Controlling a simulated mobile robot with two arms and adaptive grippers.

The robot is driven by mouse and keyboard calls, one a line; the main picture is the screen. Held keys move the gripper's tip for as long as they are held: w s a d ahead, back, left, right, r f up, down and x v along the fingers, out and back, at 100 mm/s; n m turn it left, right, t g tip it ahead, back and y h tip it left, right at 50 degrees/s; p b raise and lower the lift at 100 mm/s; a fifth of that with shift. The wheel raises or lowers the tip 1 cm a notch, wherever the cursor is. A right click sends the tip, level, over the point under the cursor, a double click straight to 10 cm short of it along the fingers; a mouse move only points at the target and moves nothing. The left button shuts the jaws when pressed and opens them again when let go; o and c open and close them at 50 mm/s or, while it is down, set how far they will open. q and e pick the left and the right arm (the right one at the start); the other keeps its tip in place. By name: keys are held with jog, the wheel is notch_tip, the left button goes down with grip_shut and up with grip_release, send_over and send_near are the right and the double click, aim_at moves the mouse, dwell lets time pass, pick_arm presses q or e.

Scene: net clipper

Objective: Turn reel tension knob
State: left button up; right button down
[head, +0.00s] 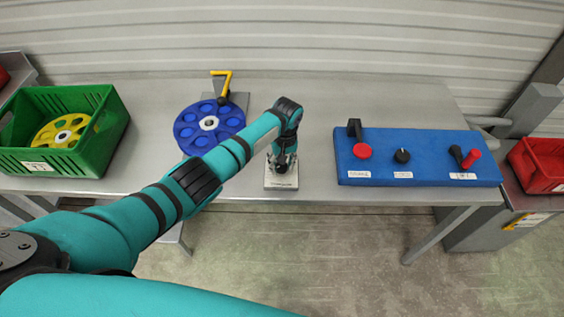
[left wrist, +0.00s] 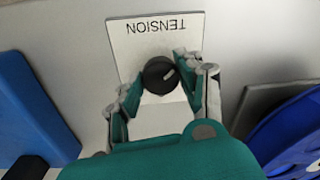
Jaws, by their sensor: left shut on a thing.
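The tension knob (left wrist: 158,76) is a round black dial with a pale pointer line. It stands on a white plate (head: 282,184) near the front edge of the table, and the plate reads TENSION, upside down in the left wrist view. My left gripper (head: 283,160) comes down over the plate from above. In the left wrist view its fingers (left wrist: 162,82) are on both sides of the knob, shut on it. In the head view the gripper hides most of the knob. My right gripper is not in view.
A blue reel (head: 188,133) with a yellow-handled part (head: 222,84) lies left of the plate. A green crate (head: 112,125) with a yellow reel (head: 60,131) stands further left. A blue control board (head: 430,145) lies right, with bare table (head: 318,120) between.

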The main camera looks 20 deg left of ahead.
pick_arm(q)
jog(key=shift+w+r, duration=0.1)
jog(key=o, duration=1.2)
jog(key=shift+c, duration=0.2)
notch_tip(320, 180, up, 12)
jog(key=shift+d, duration=0.25)
jog(key=shift+w, duration=0.1)
